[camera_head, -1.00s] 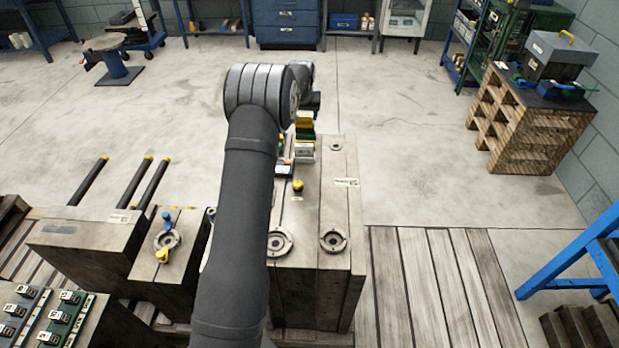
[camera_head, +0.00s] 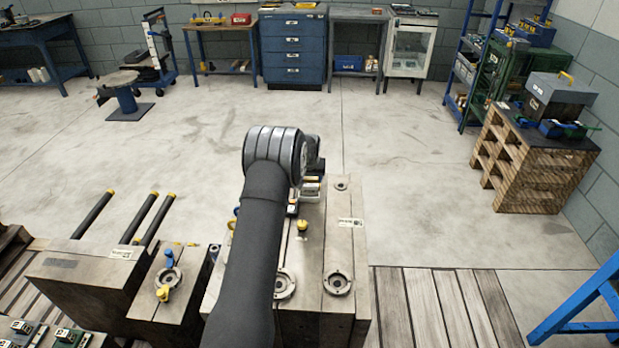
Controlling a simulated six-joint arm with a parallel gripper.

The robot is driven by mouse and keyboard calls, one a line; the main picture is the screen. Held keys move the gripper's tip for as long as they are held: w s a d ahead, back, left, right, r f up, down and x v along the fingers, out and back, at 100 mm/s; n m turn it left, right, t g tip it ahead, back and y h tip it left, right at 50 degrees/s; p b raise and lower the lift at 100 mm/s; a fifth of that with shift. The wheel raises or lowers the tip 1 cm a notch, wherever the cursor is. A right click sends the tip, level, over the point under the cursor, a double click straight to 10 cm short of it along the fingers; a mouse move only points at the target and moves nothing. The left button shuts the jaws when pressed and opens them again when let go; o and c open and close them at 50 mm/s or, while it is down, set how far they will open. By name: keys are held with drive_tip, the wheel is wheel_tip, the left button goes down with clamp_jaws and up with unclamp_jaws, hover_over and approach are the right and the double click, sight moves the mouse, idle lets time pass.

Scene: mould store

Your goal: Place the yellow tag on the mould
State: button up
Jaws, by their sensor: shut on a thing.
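The mould is a large block with a worn, pale top (camera_head: 322,240), split by long seams and standing below the middle of the picture. My dark arm crosses its left part. My gripper (camera_head: 313,168) shows only in part beyond my wrist, over the mould's far end. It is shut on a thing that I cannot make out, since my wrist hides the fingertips. I cannot pick out the yellow tag. A small stack of pale and coloured pieces (camera_head: 311,188) shows just below the gripper. A yellow-topped knob (camera_head: 302,226) stands on the mould.
Two round rings (camera_head: 338,283) and a white label (camera_head: 351,222) are on the mould. A lower block (camera_head: 168,285) with blue and yellow fittings stands left. Dark rods (camera_head: 155,219) stick out behind it. Planks (camera_head: 440,305) lie right. Open floor (camera_head: 410,190) lies beyond.

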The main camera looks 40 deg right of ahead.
sight(309, 179)
drive_tip(key=o, duration=1)
drive_tip(key=shift+f, duration=0.1)
drive_tip(key=shift+c, duration=0.2)
drive_tip(key=v, duration=1.2)
drive_tip(key=x, duration=1.2)
drive_tip(key=shift+f, duration=0.15)
wheel_tip(309, 179, up, 3)
drive_tip(key=shift+f, duration=0.1)
drive_tip(key=shift+r, duration=0.45)
